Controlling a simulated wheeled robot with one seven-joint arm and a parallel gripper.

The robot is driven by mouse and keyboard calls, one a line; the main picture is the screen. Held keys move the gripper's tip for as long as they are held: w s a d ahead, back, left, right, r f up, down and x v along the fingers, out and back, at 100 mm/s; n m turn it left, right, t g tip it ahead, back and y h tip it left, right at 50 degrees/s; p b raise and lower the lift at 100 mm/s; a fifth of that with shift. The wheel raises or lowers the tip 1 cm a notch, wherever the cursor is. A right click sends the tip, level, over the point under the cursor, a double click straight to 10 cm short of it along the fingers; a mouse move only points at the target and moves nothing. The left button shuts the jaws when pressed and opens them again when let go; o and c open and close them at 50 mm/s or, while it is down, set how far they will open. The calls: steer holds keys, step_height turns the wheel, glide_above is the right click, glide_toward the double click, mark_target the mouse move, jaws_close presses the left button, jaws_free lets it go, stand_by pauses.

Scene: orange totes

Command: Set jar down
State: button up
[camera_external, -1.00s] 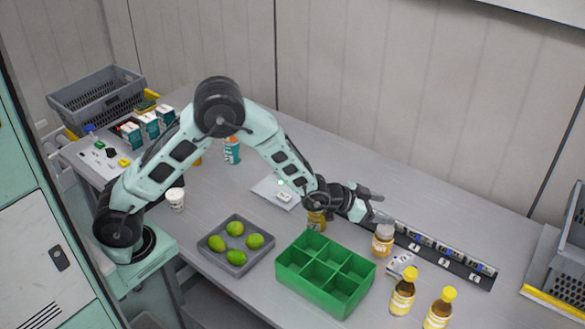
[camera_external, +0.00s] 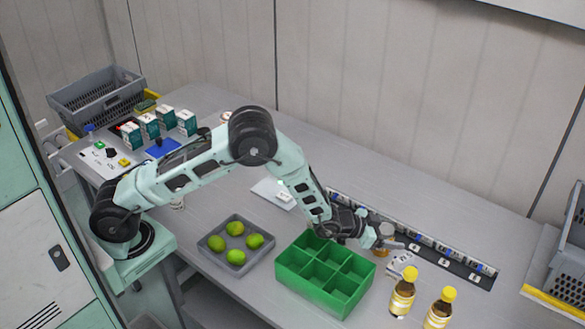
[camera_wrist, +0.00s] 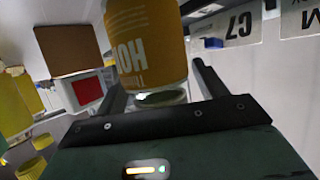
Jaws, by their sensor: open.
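The jar stands upright on the table to the right of the green divided crate (camera_external: 318,283). In the external view my gripper (camera_external: 394,238) is down around it, and the jar's pale lid (camera_external: 387,229) shows while most of its body is hidden. In the wrist view the jar (camera_wrist: 147,45) appears large, upside down, with an orange label and part of the word "HON". My gripper (camera_wrist: 160,85) is open, with its fingers on either side of the jar. I cannot tell whether either finger touches it.
Two yellow-capped bottles (camera_external: 403,292) (camera_external: 440,308) stand front right. A small white box (camera_external: 402,263) lies close beside my gripper. A dark labelled rail (camera_external: 450,266) runs behind. A grey tray of limes (camera_external: 213,257) sits left of the crate.

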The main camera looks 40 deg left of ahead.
steer(key=c, duration=1.4)
steer(key=shift+r, duration=0.15)
step_height(320, 180, up, 8)
steer(key=shift+r+b, duration=0.25)
steer(key=shift+b, duration=0.7)
steer(key=w+a+r, duration=0.1)
steer(key=w+a, duration=1.8)
steer(key=a, duration=0.2)
step_height(320, 180, down, 9)
steer(key=shift+f+b, duration=0.1)
steer(key=shift+b, duration=0.2)
